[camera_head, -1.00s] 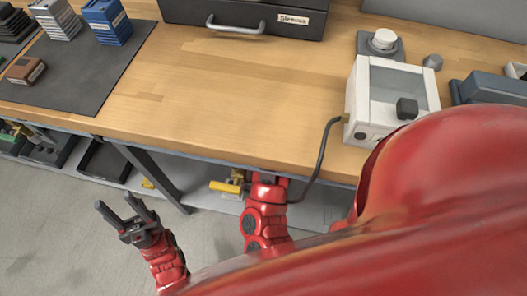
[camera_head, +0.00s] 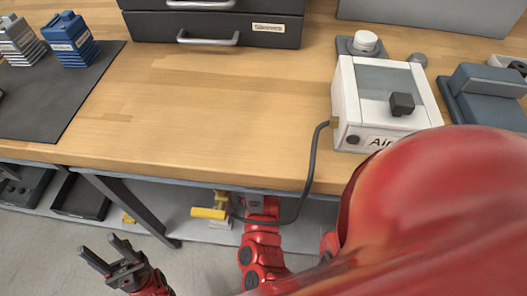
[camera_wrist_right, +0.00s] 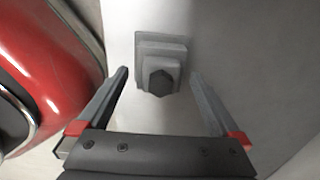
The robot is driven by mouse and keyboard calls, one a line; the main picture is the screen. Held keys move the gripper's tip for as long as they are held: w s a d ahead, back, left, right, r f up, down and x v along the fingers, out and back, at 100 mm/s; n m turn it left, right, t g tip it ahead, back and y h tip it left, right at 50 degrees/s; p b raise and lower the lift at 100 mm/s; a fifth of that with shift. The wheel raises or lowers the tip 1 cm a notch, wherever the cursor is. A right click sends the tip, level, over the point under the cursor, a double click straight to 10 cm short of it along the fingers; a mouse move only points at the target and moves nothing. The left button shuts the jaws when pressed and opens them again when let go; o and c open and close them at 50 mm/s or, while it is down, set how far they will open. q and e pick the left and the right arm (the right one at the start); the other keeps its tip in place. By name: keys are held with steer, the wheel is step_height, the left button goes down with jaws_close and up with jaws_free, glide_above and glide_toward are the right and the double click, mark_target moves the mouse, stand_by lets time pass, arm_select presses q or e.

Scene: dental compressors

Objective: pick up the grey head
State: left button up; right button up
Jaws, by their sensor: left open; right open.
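A grey finned head (camera_head: 20,42) stands on the dark mat at the far left of the bench, partly cut by the picture edge. A blue finned head (camera_head: 71,40) stands just right of it. My left gripper (camera_head: 100,246) is open and empty, low over the floor in front of the bench, well away from the grey head. My right gripper (camera_wrist_right: 158,75) shows open in the right wrist view. A stepped grey block with a dark hexagonal knob (camera_wrist_right: 161,84) appears between and beyond its fingers; I cannot tell how far.
The dark mat (camera_head: 60,112) covers the bench's left end. A drawer unit (camera_head: 215,28) stands at the back. A white box (camera_head: 345,100) with a black hose (camera_head: 312,170) stands at the right. The bench middle is clear. A yellow-handled valve (camera_head: 208,213) is below the edge.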

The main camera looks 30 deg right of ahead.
step_height(320, 180, down, 3)
steer(key=shift+f+b, duration=0.1)
steer(key=shift+b, duration=0.25)
steer(key=shift+c, duration=0.3)
jaws_close()
